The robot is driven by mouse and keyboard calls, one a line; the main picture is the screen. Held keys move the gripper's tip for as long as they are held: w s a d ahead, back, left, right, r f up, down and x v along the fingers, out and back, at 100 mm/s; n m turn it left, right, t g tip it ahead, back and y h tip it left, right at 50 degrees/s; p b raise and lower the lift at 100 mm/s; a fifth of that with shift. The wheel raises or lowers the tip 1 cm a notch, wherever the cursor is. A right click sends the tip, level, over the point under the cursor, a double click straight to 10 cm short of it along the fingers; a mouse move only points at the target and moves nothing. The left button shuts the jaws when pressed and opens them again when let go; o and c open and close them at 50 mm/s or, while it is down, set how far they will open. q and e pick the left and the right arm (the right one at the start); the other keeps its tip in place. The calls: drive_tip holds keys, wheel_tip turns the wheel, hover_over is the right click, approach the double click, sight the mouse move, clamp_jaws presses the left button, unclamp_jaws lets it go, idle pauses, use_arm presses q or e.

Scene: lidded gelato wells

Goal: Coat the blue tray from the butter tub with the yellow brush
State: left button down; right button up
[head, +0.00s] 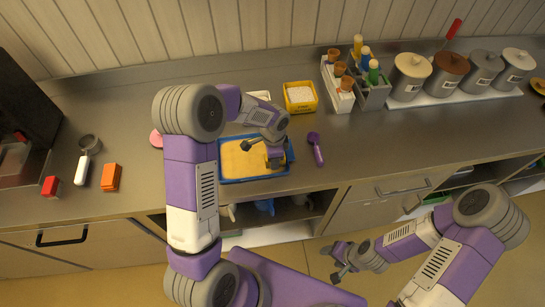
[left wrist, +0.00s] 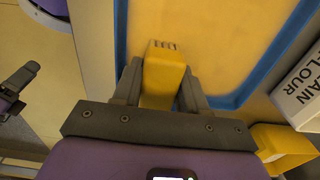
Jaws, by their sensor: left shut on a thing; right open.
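The blue tray (head: 222,181) lies on the steel counter, its inside an even yellow-tan; its blue rim also shows in the left wrist view (left wrist: 240,98). My left gripper (head: 275,158) is over the tray's right part, shut on the yellow brush (left wrist: 164,75). My right gripper (head: 342,262) is open and empty, low in front of the counter.
A white box marked plain flour (left wrist: 302,90) is beside the tray. A purple scoop (head: 316,148) lies to the right. Bottle and cone holders (head: 372,95) and lidded wells (head: 410,78) stand at back right. An orange block (head: 111,177) lies left.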

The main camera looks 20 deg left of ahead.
sight(234, 169)
use_arm(q)
drive_tip(key=shift+s+a, duration=0.4)
drive_tip(key=shift+a, duration=0.25)
drive_tip(key=shift+s+a, duration=0.35)
drive_tip(key=shift+a, duration=0.35)
drive_tip(key=shift+s+a, duration=0.4)
drive_tip(key=shift+a, duration=0.25)
drive_tip(key=shift+s+a+r+p, duration=0.15)
drive_tip(key=shift+s+a, duration=0.25)
drive_tip(key=shift+a, duration=0.25)
drive_tip(key=shift+s+a+f+p, duration=0.15)
drive_tip(key=shift+s+a, duration=0.2)
drive_tip(key=shift+a, duration=0.25)
drive_tip(key=shift+s+a+r+p, duration=0.15)
drive_tip(key=shift+s+a, duration=0.25)
drive_tip(key=shift+a, duration=0.25)
drive_tip(key=shift+s+a, duration=0.1)
drive_tip(key=shift+s+a, duration=0.55)
drive_tip(key=shift+a, duration=0.35)
drive_tip(key=shift+s+a, duration=0.55)
drive_tip(key=shift+a, duration=0.35)
drive_tip(key=shift+f, duration=0.2)
drive_tip(key=shift+p, duration=0.3)
